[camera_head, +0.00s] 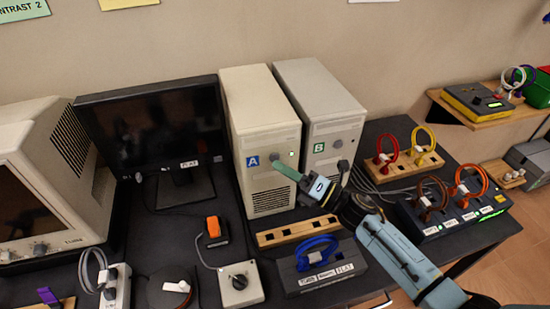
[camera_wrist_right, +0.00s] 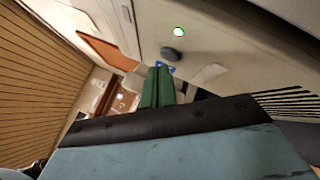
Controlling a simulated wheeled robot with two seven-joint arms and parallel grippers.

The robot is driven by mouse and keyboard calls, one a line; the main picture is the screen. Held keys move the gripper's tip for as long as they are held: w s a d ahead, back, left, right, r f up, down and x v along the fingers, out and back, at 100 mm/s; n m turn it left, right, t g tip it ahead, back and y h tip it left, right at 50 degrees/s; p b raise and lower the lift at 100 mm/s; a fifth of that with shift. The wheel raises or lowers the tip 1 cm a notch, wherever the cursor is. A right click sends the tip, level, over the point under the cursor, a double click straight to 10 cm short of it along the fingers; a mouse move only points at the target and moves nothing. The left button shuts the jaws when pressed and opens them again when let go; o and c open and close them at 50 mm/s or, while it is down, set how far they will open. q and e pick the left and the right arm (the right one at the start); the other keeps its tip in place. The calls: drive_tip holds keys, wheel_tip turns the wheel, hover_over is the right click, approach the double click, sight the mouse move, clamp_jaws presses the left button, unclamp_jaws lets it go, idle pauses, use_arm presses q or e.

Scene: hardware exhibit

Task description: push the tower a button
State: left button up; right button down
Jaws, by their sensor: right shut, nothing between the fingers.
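Tower A (camera_head: 258,110) is a beige computer case with a blue A label (camera_head: 252,161) on its front. A round grey button (camera_wrist_right: 171,54) and a small lit light (camera_wrist_right: 179,31) show on its front in the right wrist view. My right gripper (camera_head: 277,165) is at the front of tower A, right of the label. Its green fingers (camera_wrist_right: 158,85) are shut together and empty, with tips close to the button. I cannot tell whether they touch it. The fingers partly hide the blue label in the wrist view. My left gripper is not in view.
Tower B (camera_head: 322,100) with a green label stands right beside tower A. A dark monitor (camera_head: 155,125) stands to the left. A wooden strip (camera_head: 297,231), a blue cable coil (camera_head: 318,250) and a grey knob box (camera_head: 240,284) lie in front. Cable racks (camera_head: 455,208) stand right.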

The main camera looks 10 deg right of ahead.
drive_tip(key=shift+s, duration=0.15)
drive_tip(key=shift+s+d+p, duration=0.1)
drive_tip(key=shift+s+p, duration=0.7)
drive_tip(key=shift+s, duration=2.15)
